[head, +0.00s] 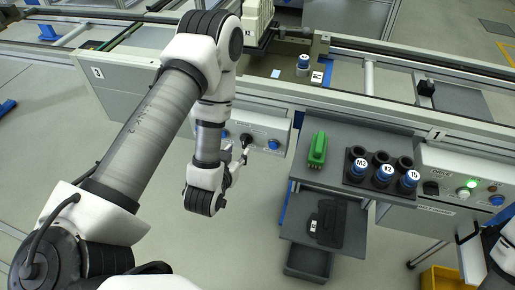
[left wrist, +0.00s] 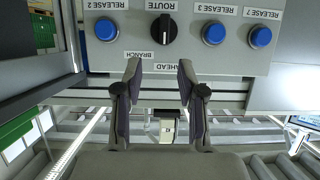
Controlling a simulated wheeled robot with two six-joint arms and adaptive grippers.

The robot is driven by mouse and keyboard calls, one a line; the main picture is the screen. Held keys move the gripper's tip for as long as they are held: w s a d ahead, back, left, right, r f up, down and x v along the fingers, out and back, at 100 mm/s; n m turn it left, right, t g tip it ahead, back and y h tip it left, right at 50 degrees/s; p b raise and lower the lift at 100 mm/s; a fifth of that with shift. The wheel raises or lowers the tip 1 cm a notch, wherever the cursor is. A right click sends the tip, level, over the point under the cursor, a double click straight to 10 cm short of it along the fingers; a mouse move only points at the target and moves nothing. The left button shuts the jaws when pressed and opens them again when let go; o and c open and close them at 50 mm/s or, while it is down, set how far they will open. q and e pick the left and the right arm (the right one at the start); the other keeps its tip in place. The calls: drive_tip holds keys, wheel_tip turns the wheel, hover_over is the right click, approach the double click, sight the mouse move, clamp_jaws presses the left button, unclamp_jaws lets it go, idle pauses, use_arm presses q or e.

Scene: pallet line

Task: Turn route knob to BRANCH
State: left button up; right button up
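The black route knob (left wrist: 163,29) is on the grey panel (left wrist: 107,61), which appears upside down in the left wrist view. The BRANCH label (left wrist: 164,54) is also by the knob. My left gripper (left wrist: 158,70) is open and empty, its two fingers pointing at the panel just short of the knob. In the head view my left gripper (head: 241,158) is in front of the knob (head: 246,139) and seems apart from it. My right gripper is out of view; only part of that arm shows.
Blue release buttons (left wrist: 214,33) flank the knob, one (head: 274,143) showing in the head view. Right of the panel is a grey shelf (head: 340,125) with a green object (head: 318,149) and a black holder with labelled blue-topped pieces (head: 383,172). A drive panel (head: 464,172) is farther right.

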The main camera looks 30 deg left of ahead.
sight(243, 141)
use_arm(q)
drive_tip(key=x, duration=0.3)
drive_tip(key=p+x, duration=0.1)
drive_tip(key=x, duration=0.3)
drive_tip(key=shift+w+a+f, duration=0.1)
drive_tip(key=shift+w+a, duration=0.05)
drive_tip(key=shift+a, duration=0.15)
drive_tip(key=shift+w+a+f, duration=0.15)
drive_tip(key=shift+w+a, duration=0.05)
drive_tip(key=shift+s+d, duration=0.1)
clamp_jaws()
